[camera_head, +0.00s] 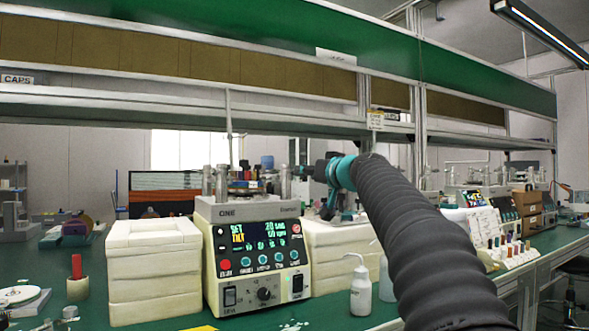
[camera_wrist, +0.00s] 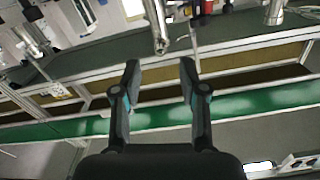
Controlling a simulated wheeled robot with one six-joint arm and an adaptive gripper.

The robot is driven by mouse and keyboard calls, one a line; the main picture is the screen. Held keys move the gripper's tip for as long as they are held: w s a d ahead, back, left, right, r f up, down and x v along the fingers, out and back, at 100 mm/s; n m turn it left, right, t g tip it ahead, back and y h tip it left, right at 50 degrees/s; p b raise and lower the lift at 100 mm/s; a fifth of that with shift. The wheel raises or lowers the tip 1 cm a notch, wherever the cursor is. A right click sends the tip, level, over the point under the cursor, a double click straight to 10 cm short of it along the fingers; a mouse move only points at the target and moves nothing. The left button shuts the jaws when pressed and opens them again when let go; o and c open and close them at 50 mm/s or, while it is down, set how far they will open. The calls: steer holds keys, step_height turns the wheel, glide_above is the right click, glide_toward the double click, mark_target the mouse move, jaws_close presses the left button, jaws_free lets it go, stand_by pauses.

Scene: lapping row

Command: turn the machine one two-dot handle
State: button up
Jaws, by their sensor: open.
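Machine one (camera_head: 258,260), a white box with a lit display, a red button and a knob, is labelled "ONE" and stands on the green bench. Upright metal posts (camera_head: 222,182) rise from its top. I cannot make out a two-dot mark on any handle. My gripper (camera_wrist: 160,64) is open and empty in the wrist view. A shiny metal rod (camera_wrist: 156,26) lies beyond the gap between its fingertips, apart from them; I cannot tell whether it is the handle.
Pale stacked blocks (camera_head: 155,272) flank the machine on the left, with another stack (camera_head: 338,250) on the right. A white wash bottle (camera_head: 361,288) stands in front of the right stack. A metal shelf (camera_head: 180,108) runs overhead. A red-topped roll (camera_head: 77,282) stands at left.

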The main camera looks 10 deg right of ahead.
mark_target(288, 171)
steer(key=p+x, duration=0.3)
steer(key=x, duration=0.5)
jaws_close()
